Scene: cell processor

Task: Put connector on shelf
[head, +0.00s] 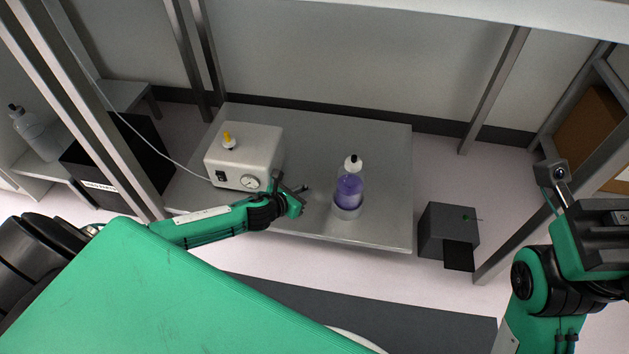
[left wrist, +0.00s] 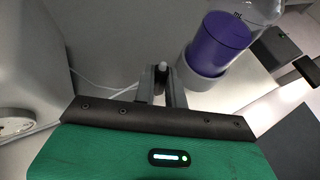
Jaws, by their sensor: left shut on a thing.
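My left gripper (head: 303,190) is over the grey metal surface (head: 385,210), between the white box with a gauge and the purple bottle. In the left wrist view its two fingers (left wrist: 162,85) are shut on a small pale piece, which looks like the connector (left wrist: 162,67). The fingers hide most of it, and it is too small to make out in the head view. My right gripper (head: 600,235) is at the right edge, partly cut off, away from the surface; its jaw state is unclear.
The white box (head: 262,145) has a yellow-topped fitting. The purple bottle (head: 349,187) stands in a grey ring holder close to the left gripper. A dark grey box (head: 448,228) is on the floor at right. Metal posts frame the area. Another bottle (head: 32,130) stands at far left.

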